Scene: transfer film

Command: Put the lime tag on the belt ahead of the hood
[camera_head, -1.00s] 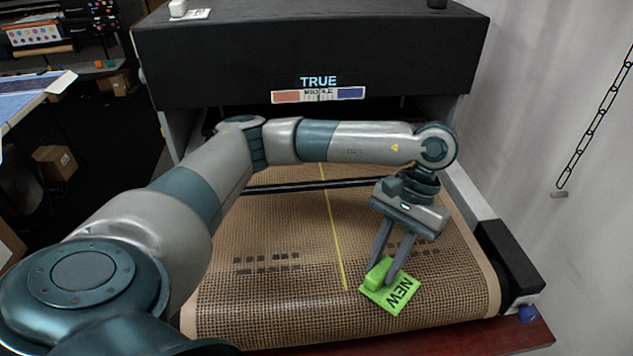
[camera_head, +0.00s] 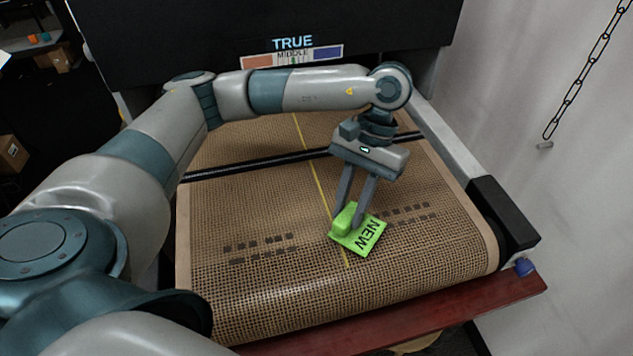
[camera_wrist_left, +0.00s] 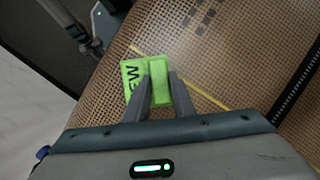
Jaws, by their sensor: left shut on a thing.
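The lime tag (camera_head: 361,236) is a flat bright green piece with a raised block and the black word NEW. My left gripper (camera_head: 349,220) is shut on its block, over the mesh belt (camera_head: 290,281), just right of the yellow line. I cannot tell whether the tag touches the belt. In the left wrist view the tag (camera_wrist_left: 130,84) shows between the fingers of my left gripper (camera_wrist_left: 159,90). The hood (camera_head: 200,48) is the big black box over the belt's far end. My right gripper is not in view.
A black bar (camera_head: 255,168) crosses the belt between the tag and the hood. Dark dashed marks (camera_head: 262,245) lie on the belt left and right of the line. A dark red ledge (camera_head: 420,312) runs along the front. A chain (camera_head: 585,75) hangs at the right wall.

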